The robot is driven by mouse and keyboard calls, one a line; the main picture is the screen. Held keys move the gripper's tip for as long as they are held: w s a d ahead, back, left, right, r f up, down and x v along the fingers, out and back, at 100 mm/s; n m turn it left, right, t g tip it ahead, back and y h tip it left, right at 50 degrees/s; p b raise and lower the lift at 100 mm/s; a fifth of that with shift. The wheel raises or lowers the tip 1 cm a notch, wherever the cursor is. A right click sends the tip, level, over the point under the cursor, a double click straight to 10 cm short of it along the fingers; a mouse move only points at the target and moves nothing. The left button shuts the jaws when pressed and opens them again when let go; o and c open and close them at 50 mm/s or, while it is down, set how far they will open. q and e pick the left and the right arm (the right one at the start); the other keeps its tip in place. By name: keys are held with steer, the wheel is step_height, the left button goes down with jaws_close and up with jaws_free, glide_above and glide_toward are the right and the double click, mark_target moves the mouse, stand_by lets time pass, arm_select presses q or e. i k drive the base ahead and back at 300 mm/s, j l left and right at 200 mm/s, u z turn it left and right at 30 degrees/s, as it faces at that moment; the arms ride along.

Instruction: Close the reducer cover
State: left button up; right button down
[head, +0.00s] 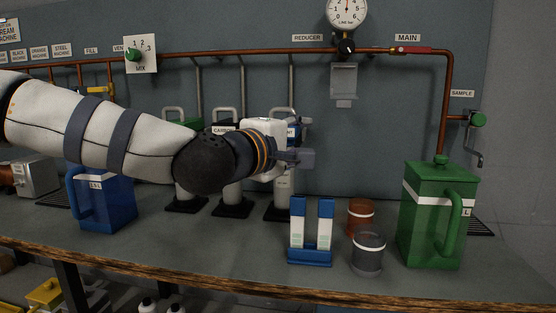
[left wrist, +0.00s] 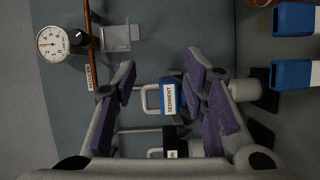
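The reducer is on the copper pipe under the white REDUCER label (head: 307,38), with a black knob (head: 346,47) below a round gauge (head: 347,12). A grey plate-like cover (head: 344,79) hangs below the knob, leaving the knob exposed. In the left wrist view, turned sideways, the cover (left wrist: 117,38) is at upper left beside the knob (left wrist: 79,41). My left gripper (head: 300,157) is below and left of the cover, in front of the filter canisters, apart from the cover. Its purple-padded fingers (left wrist: 162,66) are spread with nothing held between them. My right gripper is out of view.
A canister labelled SEDIMENT (left wrist: 168,96) shows beyond my left fingers. On the bench are a blue-and-white tube holder (head: 310,250), a brown cup (head: 361,217), a grey cup (head: 368,250), a green jug (head: 437,215) and a blue jug (head: 103,203). The wall around the cover is clear.

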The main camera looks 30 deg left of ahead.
mark_target(341, 103)
steer(key=i+l+u, duration=0.15)
steer(key=l, duration=0.15)
steer(key=i+l+u, duration=0.3)
steer(key=l, duration=0.3)
steer(key=i+l+u, duration=0.15)
steer(key=l, duration=0.15)
